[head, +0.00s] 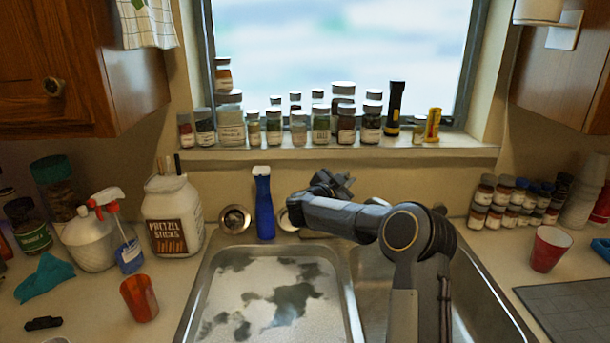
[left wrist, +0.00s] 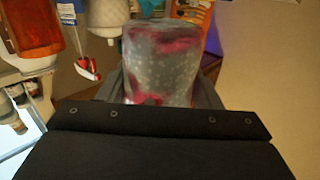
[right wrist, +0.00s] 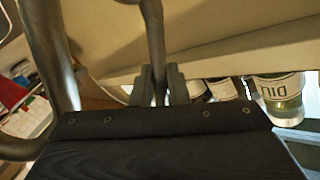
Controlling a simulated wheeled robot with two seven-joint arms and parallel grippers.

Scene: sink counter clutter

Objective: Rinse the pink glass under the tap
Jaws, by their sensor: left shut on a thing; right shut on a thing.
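The pink glass (left wrist: 160,62) shows in the left wrist view, with grey speckled film over most of its wall and pink-red patches. My left gripper (left wrist: 162,92) is shut around it, a finger on each side; neither appears in the head view. My right arm crosses the right basin in the head view, and its gripper (head: 332,183) is behind the sink. In the right wrist view the right gripper (right wrist: 159,88) is shut on a thin metal rod (right wrist: 154,40), apparently the tap's lever. A thicker curved metal pipe (right wrist: 48,50) stands beside it. My arm hides most of the tap in the head view.
The left basin (head: 205,290) holds cloudy, foamy water with dark patches. A blue bottle (head: 264,205) stands behind it. An orange cup (head: 139,298) and pretzel jar (head: 172,215) are left; a red cup (head: 550,248) is right. Spice jars line the sill.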

